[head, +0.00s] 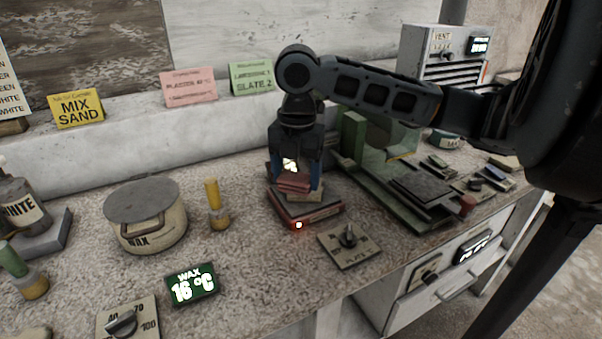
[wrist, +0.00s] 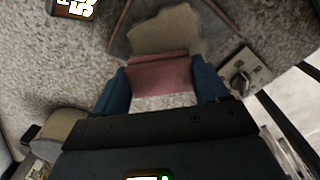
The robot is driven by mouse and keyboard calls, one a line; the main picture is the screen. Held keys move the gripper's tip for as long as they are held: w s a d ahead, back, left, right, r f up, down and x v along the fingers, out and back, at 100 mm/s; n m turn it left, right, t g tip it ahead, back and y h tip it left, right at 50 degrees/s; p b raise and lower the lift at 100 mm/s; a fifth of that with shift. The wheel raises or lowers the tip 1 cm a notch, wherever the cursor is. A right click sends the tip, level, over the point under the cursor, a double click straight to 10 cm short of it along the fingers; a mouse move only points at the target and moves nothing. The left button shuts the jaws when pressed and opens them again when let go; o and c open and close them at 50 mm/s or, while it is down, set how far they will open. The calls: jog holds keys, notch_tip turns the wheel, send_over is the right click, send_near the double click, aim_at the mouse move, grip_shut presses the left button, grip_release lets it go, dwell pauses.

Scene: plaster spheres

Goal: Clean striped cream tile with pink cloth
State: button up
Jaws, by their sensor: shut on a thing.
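My gripper (head: 295,180) points down with its blue fingers shut on a folded pink cloth (head: 293,186). In the wrist view the pink cloth (wrist: 160,77) fills the space between the two fingers (wrist: 160,86). A cream piece, apparently the tile (head: 314,195), lies just under the cloth on a dark, red-edged plate (head: 318,214). The cream piece also shows beyond the cloth in the wrist view (wrist: 163,37). Its stripes cannot be made out, and the cloth and fingers hide part of it. I cannot tell whether the cloth touches it.
A wax pot (head: 147,222) and a yellow-handled tool (head: 214,205) stand left of the plate. A dial (head: 348,245) sits in front of it. A green-framed stand with a dark slab (head: 425,196) is close on the right. Speckled bench shows between the pot and plate.

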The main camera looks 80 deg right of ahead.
jog(key=shift+w+f, duration=0.1)
jog(key=shift+w, duration=0.85)
jog(key=shift+s+a, duration=0.1)
jog(key=shift+s, duration=2)
jog(key=shift+w, duration=2.15)
jog(key=shift+s+r+p, duration=0.4)
jog(key=shift+s+r, duration=0.35)
jog(key=shift+s, duration=0.35)
